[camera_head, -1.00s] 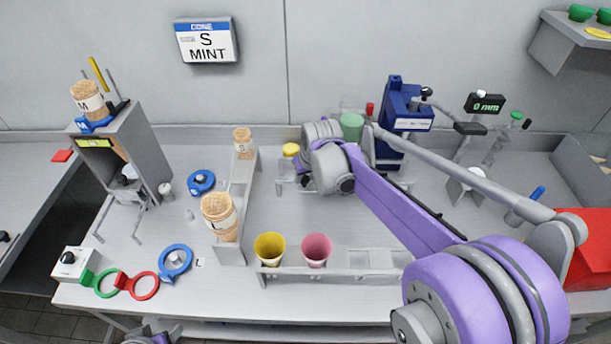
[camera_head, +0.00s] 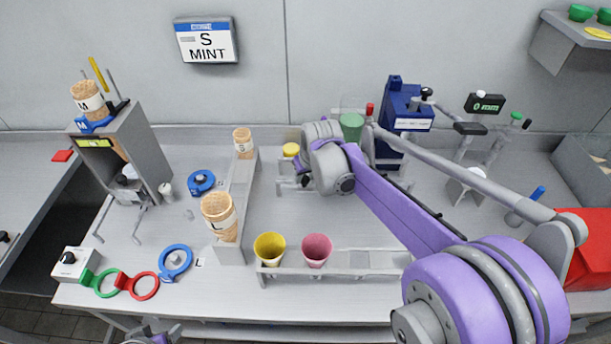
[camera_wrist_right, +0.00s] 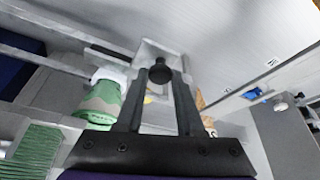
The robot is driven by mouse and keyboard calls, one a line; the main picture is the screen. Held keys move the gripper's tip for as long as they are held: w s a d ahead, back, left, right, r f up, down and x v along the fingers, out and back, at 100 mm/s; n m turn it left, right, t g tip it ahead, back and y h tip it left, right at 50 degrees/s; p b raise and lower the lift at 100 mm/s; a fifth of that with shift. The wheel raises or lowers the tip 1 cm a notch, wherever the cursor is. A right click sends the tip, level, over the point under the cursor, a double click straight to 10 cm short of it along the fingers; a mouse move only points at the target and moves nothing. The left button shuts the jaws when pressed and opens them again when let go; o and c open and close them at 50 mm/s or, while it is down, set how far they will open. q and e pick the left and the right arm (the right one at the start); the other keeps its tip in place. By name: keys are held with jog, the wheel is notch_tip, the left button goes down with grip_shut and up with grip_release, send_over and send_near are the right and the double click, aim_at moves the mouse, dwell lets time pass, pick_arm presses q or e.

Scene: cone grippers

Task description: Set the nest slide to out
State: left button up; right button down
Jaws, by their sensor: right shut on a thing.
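My right gripper (camera_wrist_right: 160,82) is shut on a round black knob (camera_wrist_right: 160,70) in the right wrist view. The knob stands in front of a pale plate (camera_wrist_right: 158,48), which looks like part of the nest slide; I cannot tell its position along its travel. In the head view my right wrist is at the middle of the bench, beside a small grey stand with a yellow top (camera_head: 291,150). The right fingertips and the knob are mostly hidden there by my own wrist. Only a fragment of my left arm shows at the bottom edge; its jaws cannot be made out.
A yellow cup (camera_head: 270,248) and a pink cup (camera_head: 317,249) sit in a front rack (camera_head: 375,262). A holder (camera_head: 236,208) with cones stands left of my right wrist. A blue machine (camera_head: 402,112) and a green cup (camera_head: 351,127) are behind it. Clear bench lies between holder and wrist.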

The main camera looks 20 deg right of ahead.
dwell(0.4)
jog(key=w+a, duration=0.3)
jog(key=a, duration=0.4)
jog(key=shift+w+a, duration=0.35)
jog(key=shift+w, duration=0.05)
jog(key=c, duration=0.9)
grip_release()
jog(key=o, duration=0.4)
jog(key=shift+a, duration=0.2)
jog(key=shift+c, duration=0.2)
jog(key=shift+d, duration=0.1)
